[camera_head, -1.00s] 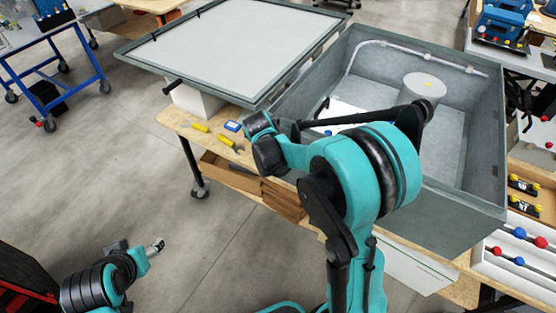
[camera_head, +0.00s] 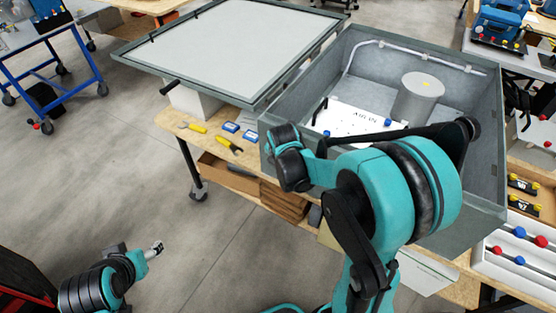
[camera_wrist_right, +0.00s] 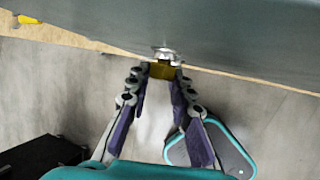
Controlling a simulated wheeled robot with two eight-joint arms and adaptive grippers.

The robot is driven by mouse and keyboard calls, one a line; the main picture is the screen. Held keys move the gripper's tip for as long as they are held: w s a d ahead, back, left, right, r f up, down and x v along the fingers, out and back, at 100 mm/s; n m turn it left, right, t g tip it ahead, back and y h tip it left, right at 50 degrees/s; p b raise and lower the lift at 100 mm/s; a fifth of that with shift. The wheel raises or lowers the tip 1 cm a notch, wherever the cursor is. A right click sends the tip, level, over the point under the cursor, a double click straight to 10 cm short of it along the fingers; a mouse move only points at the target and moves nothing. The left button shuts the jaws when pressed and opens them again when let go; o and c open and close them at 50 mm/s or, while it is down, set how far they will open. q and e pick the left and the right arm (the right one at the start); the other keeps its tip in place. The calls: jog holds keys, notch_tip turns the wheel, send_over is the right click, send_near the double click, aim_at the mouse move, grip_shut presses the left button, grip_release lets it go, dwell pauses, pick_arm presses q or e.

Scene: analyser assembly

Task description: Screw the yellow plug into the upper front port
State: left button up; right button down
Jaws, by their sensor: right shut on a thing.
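The yellow plug (camera_wrist_right: 162,70) is between the fingertips of my right gripper (camera_wrist_right: 160,77) in the right wrist view. The gripper is shut on it. A silvery metal fitting (camera_wrist_right: 165,53) shows just beyond the plug, against the grey enclosure wall (camera_wrist_right: 230,35). I cannot tell whether it is the port or part of the plug, or how deep the plug sits. In the head view, the grey enclosure (camera_head: 460,210) stands on the bench, and my right arm hides the plug and right gripper. My left gripper (camera_head: 156,249) is low at the left, over the floor, away from the enclosure.
A white plate (camera_head: 345,118) marked AIR IN and a grey cylinder (camera_head: 418,97) are inside the enclosure. Its large lid (camera_head: 235,45) lies behind left. Yellow tools (camera_head: 228,144) and blue boxes (camera_head: 230,127) lie on the bench (camera_head: 185,120). A rack with red and blue knobs (camera_head: 490,265) stands right.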

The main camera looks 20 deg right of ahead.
jog(key=t+y+b, duration=0.1)
jog(key=t+b, duration=0.1)
jog(key=m+t+y+b, duration=0.1)
jog(key=t+b, duration=0.1)
jog(key=b, duration=0.1)
jog(key=m+t+y+b, duration=0.1)
jog(key=t+y+b, duration=0.1)
jog(key=b, duration=0.1)
jog(key=shift+s+d+f+t, duration=0.1)
jog(key=shift+s+f+t, duration=0.2)
jog(key=shift+t, duration=0.1)
jog(key=c, duration=1.5)
grip_release()
jog(key=shift+r, duration=0.1)
jog(key=shift+o, duration=0.2)
